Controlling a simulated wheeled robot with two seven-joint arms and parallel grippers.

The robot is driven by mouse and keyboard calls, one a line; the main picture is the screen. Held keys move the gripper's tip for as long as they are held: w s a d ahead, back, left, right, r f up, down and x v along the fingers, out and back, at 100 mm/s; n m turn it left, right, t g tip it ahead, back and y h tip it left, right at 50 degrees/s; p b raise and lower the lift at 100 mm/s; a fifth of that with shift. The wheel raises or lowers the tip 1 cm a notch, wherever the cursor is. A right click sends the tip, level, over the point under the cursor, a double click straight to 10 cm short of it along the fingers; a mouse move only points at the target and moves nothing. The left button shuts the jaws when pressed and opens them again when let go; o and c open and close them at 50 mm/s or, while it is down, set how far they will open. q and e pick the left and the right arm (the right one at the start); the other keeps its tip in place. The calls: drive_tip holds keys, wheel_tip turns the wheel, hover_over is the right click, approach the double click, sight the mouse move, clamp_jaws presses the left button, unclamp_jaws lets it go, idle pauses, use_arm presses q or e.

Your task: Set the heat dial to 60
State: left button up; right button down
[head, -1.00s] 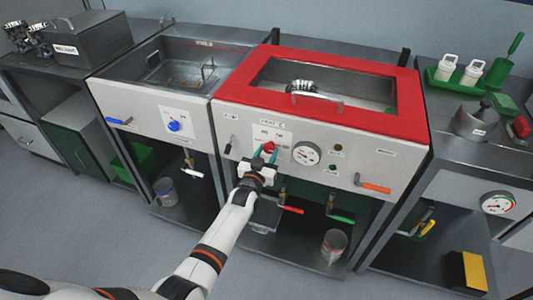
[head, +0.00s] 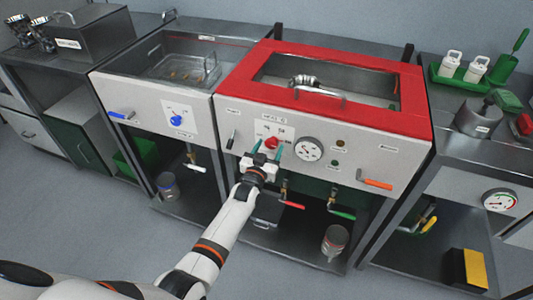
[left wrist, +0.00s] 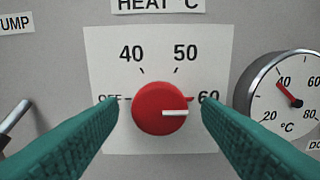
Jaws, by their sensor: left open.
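The red heat dial (head: 271,143) sits on the front panel of the red-topped tank. In the left wrist view the dial (left wrist: 160,108) has a white pointer line that points right, toward the 60 mark. The scale plate (left wrist: 160,55) reads OFF, 40, 50 and 60. My left gripper (head: 267,153) is open in front of the dial. Its teal fingers show on the left and right of the dial in the left wrist view, with gaps to it on both sides. My right gripper is not in view.
Orange (head: 375,183) and red (head: 292,205) valve handles are lower on the tank. A blue dial (head: 176,120) is on the neighbouring tank.

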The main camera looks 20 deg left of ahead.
use_arm(q)
drive_tip(key=s, duration=1.2)
drive_tip(key=shift+a, duration=0.2)
drive_tip(key=s+f+g, duration=0.3)
drive_tip(key=s+f, duration=0.3)
drive_tip(key=f, duration=0.4)
drive_tip(key=s+f+m+g, duration=0.1)
drive_tip(key=s+f+g, duration=0.2)
drive_tip(key=s+f, duration=0.45)
drive_tip(key=s+f+g, duration=0.3)
drive_tip(key=s+f, duration=0.1)
drive_tip(key=f, duration=0.7)
drive_tip(key=s+a+f+g, duration=0.1)
drive_tip(key=s+f, duration=0.3)
drive_tip(key=s, duration=0.6)
drive_tip(key=s+a+f+g, duration=0.1)
drive_tip(key=s+f+g, duration=0.3)
drive_tip(key=s, duration=0.6)
drive_tip(key=s+a+f+g, duration=0.1)
drive_tip(key=s+f+g, duration=0.2)
drive_tip(key=s, duration=0.7)
wheel_tip(320, 180, down, 2)
drive_tip(key=shift+a+f+m+y, duration=0.15)
drive_tip(key=shift+f+m+y, duration=0.15)
drive_tip(key=shift+m, duration=0.1)
